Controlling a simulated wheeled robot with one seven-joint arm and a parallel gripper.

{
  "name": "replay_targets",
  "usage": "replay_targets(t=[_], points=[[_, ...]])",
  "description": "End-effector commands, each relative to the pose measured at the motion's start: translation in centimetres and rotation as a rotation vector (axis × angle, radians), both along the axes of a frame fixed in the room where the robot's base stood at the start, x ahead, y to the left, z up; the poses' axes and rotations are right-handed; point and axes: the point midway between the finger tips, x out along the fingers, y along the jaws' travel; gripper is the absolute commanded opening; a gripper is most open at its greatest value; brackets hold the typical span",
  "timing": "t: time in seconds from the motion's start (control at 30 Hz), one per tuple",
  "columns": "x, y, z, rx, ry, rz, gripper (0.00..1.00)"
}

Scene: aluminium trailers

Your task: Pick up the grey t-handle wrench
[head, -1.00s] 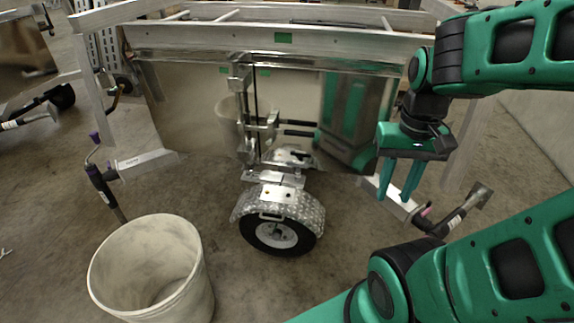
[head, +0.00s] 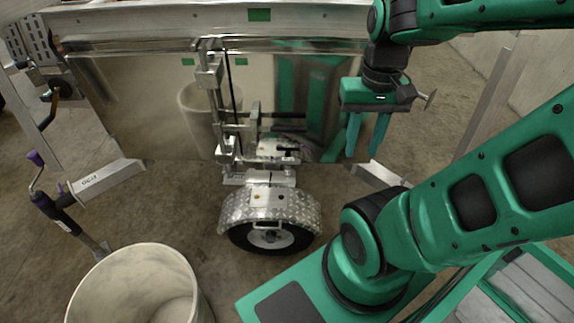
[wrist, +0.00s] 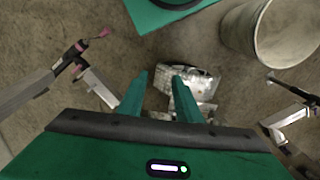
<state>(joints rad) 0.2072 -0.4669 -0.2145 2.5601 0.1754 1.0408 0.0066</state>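I cannot make out a grey t-handle wrench for certain in either view. My gripper (head: 364,150) hangs pointing down at right of centre in the head view, in front of the shiny trailer side. Its two green fingers are apart with nothing between them. In the wrist view the open fingers (wrist: 160,78) point toward the diamond-plate fender (wrist: 196,77), which is well beyond them.
A trailer with a shiny side (head: 130,100) fills the back. Its wheel (head: 270,238) sits under a diamond-plate fender (head: 268,207) at centre. A white bucket (head: 135,290) stands front left. A jack with a purple-handled crank (head: 50,205) is at left. Concrete floor lies between bucket and wheel.

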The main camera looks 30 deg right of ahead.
Motion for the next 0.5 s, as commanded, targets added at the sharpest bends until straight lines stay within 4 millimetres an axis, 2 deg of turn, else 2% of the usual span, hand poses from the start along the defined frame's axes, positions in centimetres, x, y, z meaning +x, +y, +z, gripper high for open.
replay_targets(t=[0.03, 0.17, 0.27, 0.3, 0.33, 0.5], points=[[0.0, 0.0, 0.0, 0.000, 0.000, 0.001, 0.31], [-0.9, -0.1, 0.4, -0.007, -0.013, -0.001, 0.62], [0.3, -0.8, -0.1, -0.034, -0.014, -0.014, 0.86], [1.1, -0.4, -0.5, -0.050, -0.016, -0.020, 0.96], [1.8, -0.6, -0.8, -0.065, -0.017, -0.025, 1.00], [7.0, -2.9, -3.4, -0.169, -0.044, -0.049, 1.00]])
